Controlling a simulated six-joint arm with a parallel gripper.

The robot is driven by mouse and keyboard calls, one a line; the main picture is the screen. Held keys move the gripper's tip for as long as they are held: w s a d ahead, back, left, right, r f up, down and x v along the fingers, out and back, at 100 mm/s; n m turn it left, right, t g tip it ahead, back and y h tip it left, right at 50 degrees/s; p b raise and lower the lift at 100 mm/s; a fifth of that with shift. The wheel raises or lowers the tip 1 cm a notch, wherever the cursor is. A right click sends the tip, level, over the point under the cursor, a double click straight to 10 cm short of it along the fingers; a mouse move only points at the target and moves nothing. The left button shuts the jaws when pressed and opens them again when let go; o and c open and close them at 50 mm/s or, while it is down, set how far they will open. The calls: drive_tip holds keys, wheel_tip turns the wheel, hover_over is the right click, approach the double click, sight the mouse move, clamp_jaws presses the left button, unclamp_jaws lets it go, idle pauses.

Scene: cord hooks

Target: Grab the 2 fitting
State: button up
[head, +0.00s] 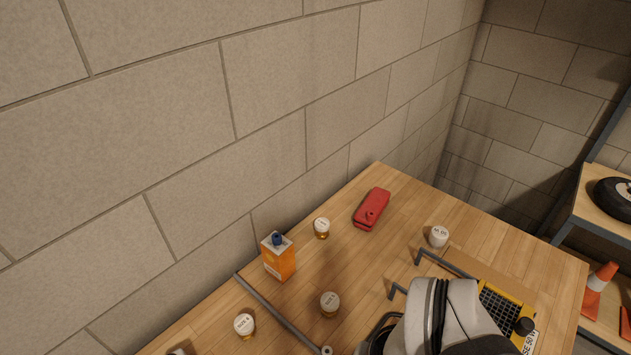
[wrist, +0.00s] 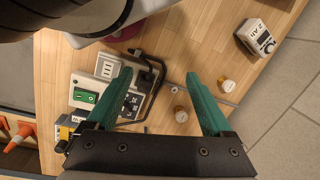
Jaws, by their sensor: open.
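No fitting plainly marked 2 can be made out. White-lidded jars stand on the bench in the head view: one at front left (head: 245,325), one in the middle (head: 330,304), one by the wall (head: 322,228) and one at right (head: 439,237). Their lid print is too small to read surely. In the wrist view, a white device (wrist: 262,42) bears a mark like "2 AV". My gripper (wrist: 158,75), with green fingers, is open and empty above the bench. Two small jars, one (wrist: 226,84) and another (wrist: 181,114), show near its right finger. In the head view my arm hides part of the bench.
An orange carton (head: 279,260) and a red case (head: 371,208) stand near the wall. Grey bent rods (head: 272,307) and a yellow keypad device (head: 503,306) are on the bench. A panel with a green switch (wrist: 86,97) and a black cord (wrist: 150,78) lie by the left finger.

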drive_tip(key=w+d+f+n+t+h, duration=0.15)
drive_tip(key=w+d, duration=0.25)
drive_tip(key=w, duration=0.5)
drive_tip(key=w+d+f+n+t+h, duration=0.15)
drive_tip(key=w+d, duration=0.25)
drive_tip(key=w, duration=0.4)
drive_tip(key=n+t+y, duration=0.3)
drive_tip(key=n+t, duration=0.2)
drive_tip(key=t, duration=0.2)
approach(324, 225)
drive_tip(key=d+r, duration=0.2)
drive_tip(key=d, duration=0.5)
drive_tip(key=w+a+f+n+y, duration=0.1)
drive_tip(key=a+f, duration=0.1)
drive_tip(key=w+a+f+n+t+y, duration=0.1)
drive_tip(key=f+y, duration=0.1)
drive_tip(key=w+a+f+n+y, duration=0.1)
drive_tip(key=a+f, duration=0.1)
drive_tip(key=shift+a+f+n+t+y, duration=0.3)
drive_tip(key=shift+t+y, duration=0.1)
drive_tip(key=x, duration=0.6)
drive_tip(key=shift+w+a+f, duration=0.1)
drive_tip(key=shift+w+a, duration=0.2)
clamp_jaws()
